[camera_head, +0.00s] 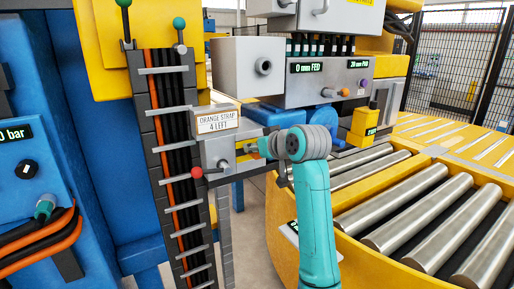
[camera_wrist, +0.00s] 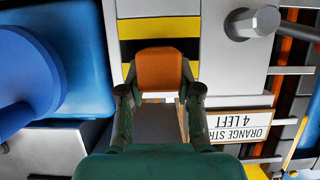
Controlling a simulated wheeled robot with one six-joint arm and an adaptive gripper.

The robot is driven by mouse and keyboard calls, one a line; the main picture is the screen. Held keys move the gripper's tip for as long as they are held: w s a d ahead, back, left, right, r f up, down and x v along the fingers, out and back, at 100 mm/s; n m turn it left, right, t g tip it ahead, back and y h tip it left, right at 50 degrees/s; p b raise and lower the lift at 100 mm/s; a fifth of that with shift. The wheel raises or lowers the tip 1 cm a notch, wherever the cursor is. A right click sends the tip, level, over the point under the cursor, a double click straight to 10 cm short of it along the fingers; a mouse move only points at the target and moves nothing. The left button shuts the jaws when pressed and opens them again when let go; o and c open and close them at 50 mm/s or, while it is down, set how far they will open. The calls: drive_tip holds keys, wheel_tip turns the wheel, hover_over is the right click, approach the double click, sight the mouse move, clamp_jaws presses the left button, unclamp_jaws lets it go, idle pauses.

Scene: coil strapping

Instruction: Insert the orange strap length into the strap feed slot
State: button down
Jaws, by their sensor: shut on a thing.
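My gripper (camera_wrist: 160,92) is shut on the orange strap length (camera_wrist: 161,70), which shows as a short orange piece between the two fingertips in the wrist view. In the head view my gripper (camera_head: 262,148) is small and partly hidden by my arm, beside a grey box (camera_head: 217,152) below the label. In the wrist view the orange piece lies in front of a black-and-yellow striped surface (camera_wrist: 160,28). I cannot make out the strap feed slot, nor whether the strap touches anything.
A sign (camera_head: 217,121) reads "ORANGE STRAP 4 LEFT". A tall rack of black and orange straps (camera_head: 178,160) with a red-knobbed lever (camera_head: 197,172) stands left. A display (camera_head: 309,67) reads "0 mm FED". A roller conveyor (camera_head: 430,205) lies right.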

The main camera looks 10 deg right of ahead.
drive_tip(key=shift+w+a, duration=0.1)
drive_tip(key=shift+w, duration=0.25)
drive_tip(key=c, duration=0.7)
unclamp_jaws()
drive_tip(key=v, duration=1.2)
